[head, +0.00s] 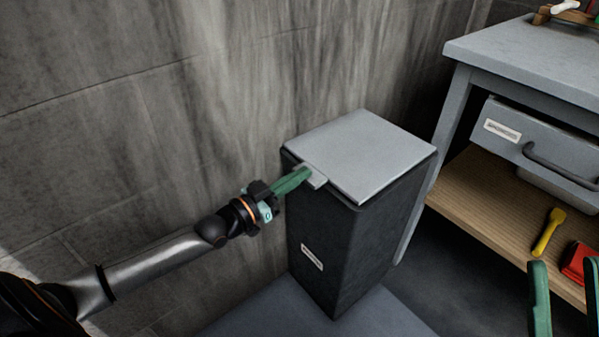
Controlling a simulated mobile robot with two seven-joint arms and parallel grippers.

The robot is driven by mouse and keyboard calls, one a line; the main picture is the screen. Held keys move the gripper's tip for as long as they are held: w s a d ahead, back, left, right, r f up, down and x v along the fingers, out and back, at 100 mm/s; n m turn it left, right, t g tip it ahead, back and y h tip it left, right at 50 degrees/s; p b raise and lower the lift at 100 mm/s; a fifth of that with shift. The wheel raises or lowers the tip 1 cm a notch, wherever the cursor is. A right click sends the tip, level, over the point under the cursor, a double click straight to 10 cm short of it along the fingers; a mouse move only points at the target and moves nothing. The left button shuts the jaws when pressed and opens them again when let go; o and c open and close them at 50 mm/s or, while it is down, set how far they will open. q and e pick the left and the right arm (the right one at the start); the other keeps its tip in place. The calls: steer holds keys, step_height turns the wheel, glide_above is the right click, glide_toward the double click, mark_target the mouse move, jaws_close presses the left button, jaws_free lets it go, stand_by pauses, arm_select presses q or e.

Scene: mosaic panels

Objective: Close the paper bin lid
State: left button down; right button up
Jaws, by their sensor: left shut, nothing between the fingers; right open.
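The paper bin (341,250) is a tall dark box with a small label on its front left face. Its light grey lid (365,152) lies flat over the top and looks closed. A small grey tab (316,177) sticks out at the lid's left edge. My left gripper (306,173) has green fingers, shut and empty, with the tips at this tab; whether they touch it I cannot tell. My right gripper (566,300) shows only as two green fingers, spread apart, at the bottom right corner, well away from the bin.
A grey workbench (530,55) with a labelled drawer (530,140) stands right of the bin. Its wooden lower shelf (480,200) holds a yellow tool (549,231) and a red object (577,262). A concrete wall (150,90) rises behind the bin.

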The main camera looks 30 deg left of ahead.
arm_select(q)
step_height(320, 180, down, 2)
steer(key=shift+s+b, duration=0.15)
steer(key=shift+b, duration=0.15)
arm_select(e)
steer(key=shift+f, duration=0.5)
arm_select(q)
steer(key=shift+f, duration=0.15)
step_height(320, 180, up, 6)
steer(key=p, duration=0.5)
steer(key=s+a+f+p, duration=0.1)
steer(key=s+a+f, duration=0.2)
steer(key=s, duration=0.5)
steer(key=shift+s+a+f+p, duration=0.3)
arm_select(e)
step_height(320, 180, up, 7)
steer(key=s, duration=0.1)
steer(key=shift+d, duration=0.2)
